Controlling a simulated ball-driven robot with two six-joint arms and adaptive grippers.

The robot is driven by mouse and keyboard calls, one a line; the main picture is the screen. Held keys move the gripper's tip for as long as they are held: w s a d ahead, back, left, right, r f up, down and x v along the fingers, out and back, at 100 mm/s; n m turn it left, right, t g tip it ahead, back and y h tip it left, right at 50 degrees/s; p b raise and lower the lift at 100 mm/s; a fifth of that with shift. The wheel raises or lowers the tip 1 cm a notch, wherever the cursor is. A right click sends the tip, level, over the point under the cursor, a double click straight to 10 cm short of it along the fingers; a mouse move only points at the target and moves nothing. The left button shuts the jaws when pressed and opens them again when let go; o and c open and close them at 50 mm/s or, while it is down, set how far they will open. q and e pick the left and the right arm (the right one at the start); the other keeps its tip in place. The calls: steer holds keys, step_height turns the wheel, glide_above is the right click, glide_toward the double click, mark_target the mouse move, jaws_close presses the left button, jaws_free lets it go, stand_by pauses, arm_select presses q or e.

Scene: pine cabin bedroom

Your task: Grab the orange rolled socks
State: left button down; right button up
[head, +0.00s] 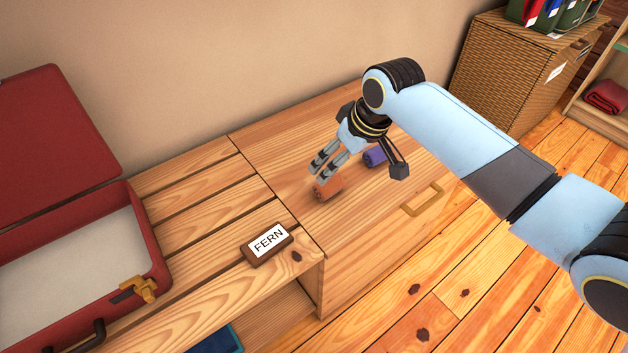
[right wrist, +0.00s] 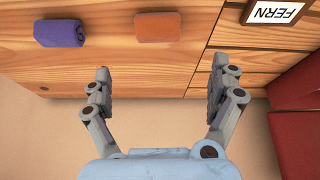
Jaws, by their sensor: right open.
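The orange rolled socks (head: 328,188) lie on the wooden chest top, just below my right gripper's fingers in the head view. In the right wrist view the orange rolled socks (right wrist: 158,27) lie ahead of the fingertips, roughly between their lines and apart from them. My right gripper (right wrist: 160,78) is open and empty; in the head view the right gripper (head: 325,168) hangs over the chest and its fingers partly cover the socks. My left gripper is in neither view.
A purple roll (head: 375,157) lies beside the orange one, also in the right wrist view (right wrist: 62,33). A FERN name block (head: 267,245) sits on the slatted bench (head: 190,215) near an open red suitcase (head: 150,240). The chest's front right is clear.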

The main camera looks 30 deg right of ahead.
mark_target(330, 180)
steer(key=b+x, duration=0.1)
steer(key=x, duration=0.4)
steer(key=shift+f+b, duration=0.1)
steer(key=shift+b, duration=0.3)
steer(key=b+x, duration=0.1)
steer(key=x, duration=0.2)
steer(key=b+x, duration=0.1)
steer(key=x, duration=0.1)
steer(key=shift+s+d+f+b, duration=0.1)
steer(key=shift+s+f+b, duration=0.05)
steer(key=shift+f+b, duration=0.25)
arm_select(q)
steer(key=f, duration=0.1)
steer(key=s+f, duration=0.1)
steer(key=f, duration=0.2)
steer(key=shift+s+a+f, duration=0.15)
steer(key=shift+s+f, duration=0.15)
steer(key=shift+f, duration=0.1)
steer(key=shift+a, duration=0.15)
arm_select(e)
steer(key=c, duration=1.3)
steer(key=shift+o, duration=0.2)
steer(key=shift+r, duration=0.1)
